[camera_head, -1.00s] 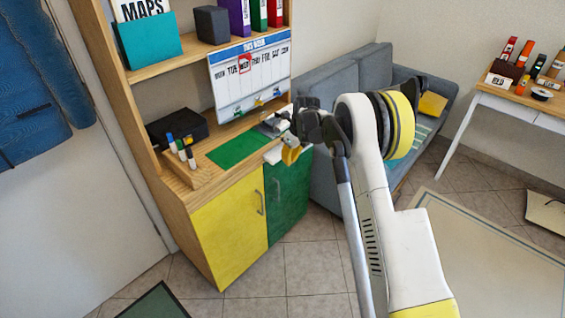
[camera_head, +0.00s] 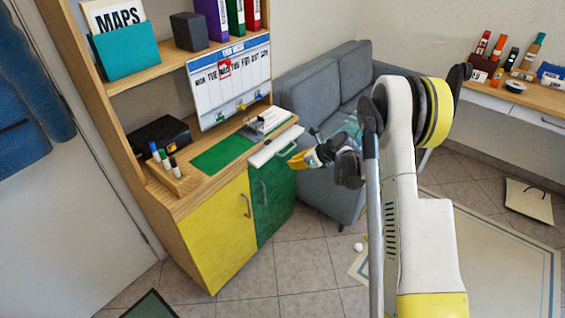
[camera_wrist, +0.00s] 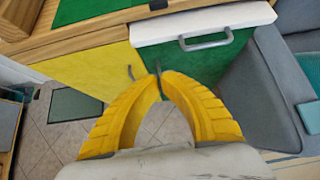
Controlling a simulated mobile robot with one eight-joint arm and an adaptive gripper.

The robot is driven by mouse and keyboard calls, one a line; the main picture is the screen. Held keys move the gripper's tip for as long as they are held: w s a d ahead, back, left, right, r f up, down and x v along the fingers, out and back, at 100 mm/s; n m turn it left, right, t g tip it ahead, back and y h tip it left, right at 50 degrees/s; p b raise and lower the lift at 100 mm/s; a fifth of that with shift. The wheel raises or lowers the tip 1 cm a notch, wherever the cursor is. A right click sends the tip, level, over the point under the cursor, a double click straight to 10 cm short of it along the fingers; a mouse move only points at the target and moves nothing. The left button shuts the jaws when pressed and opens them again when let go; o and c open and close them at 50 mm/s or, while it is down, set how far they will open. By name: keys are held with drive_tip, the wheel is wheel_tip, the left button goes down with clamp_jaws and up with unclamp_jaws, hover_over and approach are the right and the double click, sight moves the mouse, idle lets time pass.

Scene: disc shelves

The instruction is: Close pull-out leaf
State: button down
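The pull-out leaf (camera_head: 272,149) is a white board at the right end of the cabinet top, above the green door, and sticks out past its front edge. It also shows at the top of the wrist view (camera_wrist: 190,23), with a bar handle (camera_wrist: 205,42) at its front. My gripper (camera_head: 294,162) is in front of the leaf, close to its outer end in the head view. In the wrist view its yellow fingers (camera_wrist: 160,76) come together at the tips with nothing seen between them. They appear below and left of the bar handle, apart from it.
The cabinet has a yellow door (camera_head: 220,235) and a green door (camera_head: 272,200), both shut. A grey sofa (camera_head: 325,100) stands close on the right. A weekly planner board (camera_head: 230,85), a black box (camera_head: 158,140) and markers (camera_head: 164,159) are on the cabinet top. Tiled floor is open in front.

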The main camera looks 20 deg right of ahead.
sight(263, 156)
drive_tip(key=w+a+r+b+x, duration=0.1)
drive_tip(key=b+x, duration=0.3)
drive_tip(key=x, duration=0.8)
drive_tip(key=shift+w+r+b, duration=0.25)
drive_tip(key=shift+r+b, duration=0.15)
drive_tip(key=shift+r, duration=0.05)
drive_tip(key=shift+a, duration=0.1)
drive_tip(key=w+a, duration=0.1)
drive_tip(key=w, duration=0.1)
drive_tip(key=w+a, duration=0.2)
drive_tip(key=shift+w+a, duration=0.1)
drive_tip(key=shift+w, duration=0.1)
